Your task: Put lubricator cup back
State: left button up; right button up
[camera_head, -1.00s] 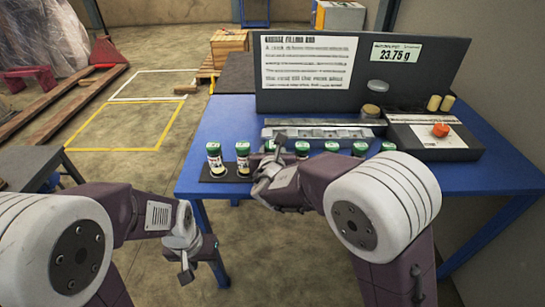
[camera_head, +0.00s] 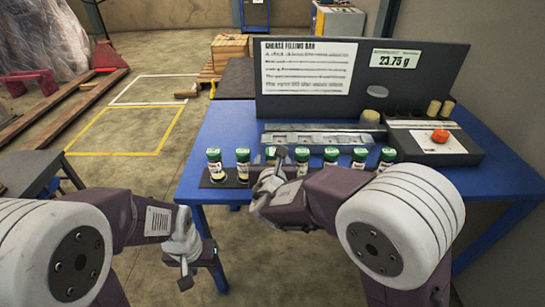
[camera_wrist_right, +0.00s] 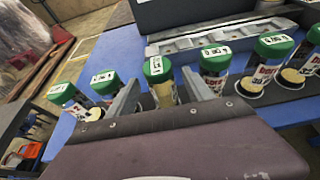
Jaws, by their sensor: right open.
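Several green-capped lubricator cups with white labels stand in a row along the front edge of the blue table; the leftmost is this cup (camera_head: 214,165). My right gripper (camera_head: 275,165) is at the row, partly covering the cups behind it. In the right wrist view its two fingers (camera_wrist_right: 160,92) are open, with one green-capped cup (camera_wrist_right: 155,70) showing in the gap between them. I cannot tell whether they touch it. My left gripper (camera_head: 187,268) hangs low at the left, away from the table; its finger opening is unclear.
A grey slotted rack (camera_head: 325,138) lies behind the cups. A scale box (camera_head: 425,150) with an orange-red knob (camera_head: 440,136) stands at the right. A dark panel (camera_head: 430,85) at the back shows 23.75 g. A blue table surface (camera_head: 225,120) is free at the left.

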jog(key=p+v, duration=0.1)
jog(key=v, duration=0.7)
jog(key=shift+s+r, duration=0.2)
jog(key=shift+s, duration=0.15)
